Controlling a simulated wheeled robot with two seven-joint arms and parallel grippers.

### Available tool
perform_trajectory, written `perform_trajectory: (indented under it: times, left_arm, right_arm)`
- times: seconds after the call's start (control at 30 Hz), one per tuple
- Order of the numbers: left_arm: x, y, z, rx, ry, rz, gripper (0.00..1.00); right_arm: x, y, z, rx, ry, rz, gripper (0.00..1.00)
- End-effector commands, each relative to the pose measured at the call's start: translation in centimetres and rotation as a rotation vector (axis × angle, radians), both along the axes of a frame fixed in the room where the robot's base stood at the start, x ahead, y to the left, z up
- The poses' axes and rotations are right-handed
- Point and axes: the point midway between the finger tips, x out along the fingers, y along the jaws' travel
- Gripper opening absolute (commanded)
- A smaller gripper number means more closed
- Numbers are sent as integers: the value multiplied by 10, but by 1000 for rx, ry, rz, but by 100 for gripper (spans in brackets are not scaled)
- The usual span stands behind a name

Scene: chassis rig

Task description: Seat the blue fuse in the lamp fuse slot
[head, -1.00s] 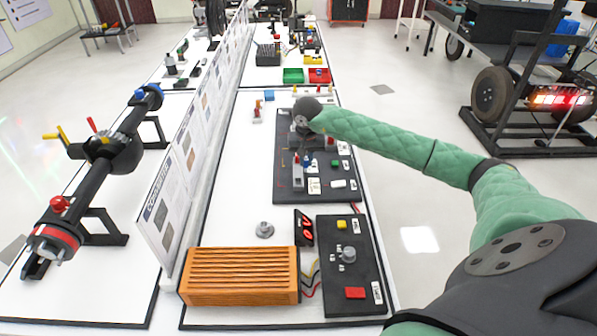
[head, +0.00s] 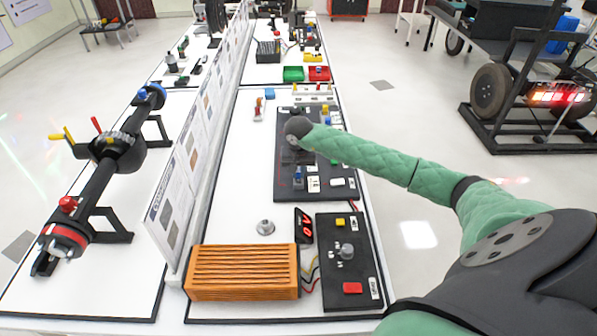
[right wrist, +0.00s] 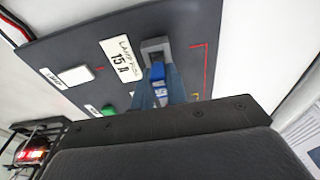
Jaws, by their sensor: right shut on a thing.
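The blue fuse (right wrist: 158,74) shows between the fingers of my right gripper (right wrist: 161,68) in the right wrist view. The gripper is shut on it. The lamp fuse slot, a grey block (right wrist: 155,45), stands right at the fuse's far end beside the "LAMP FUSE 15 A" label (right wrist: 124,62). I cannot tell whether the fuse is inside the slot or just above it. My left gripper is not in view.
An orange ribbed box (head: 242,272) and a second dark panel (head: 338,300) with a red button (head: 352,287) stand nearer. A white divider (head: 172,205) runs along the left.

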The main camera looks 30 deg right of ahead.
Motion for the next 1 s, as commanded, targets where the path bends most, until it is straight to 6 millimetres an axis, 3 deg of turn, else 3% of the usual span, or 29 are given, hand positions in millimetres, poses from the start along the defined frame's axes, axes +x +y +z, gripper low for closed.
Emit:
perform_trajectory:
  times: [0.03,0.17,0.2,0.3,1.0]
  left_arm:
    - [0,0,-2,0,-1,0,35]
    - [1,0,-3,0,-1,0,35]
    - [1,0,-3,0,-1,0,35]
    - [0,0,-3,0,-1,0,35]
    - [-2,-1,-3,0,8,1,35]
  right_arm:
    - [-4,1,-11,0,13,1,0]
    - [-5,1,-12,1,15,1,0]
    - [-5,1,-12,0,15,1,18]
    - [-4,1,-12,0,14,1,36]
    - [-2,1,-1,0,7,1,36]
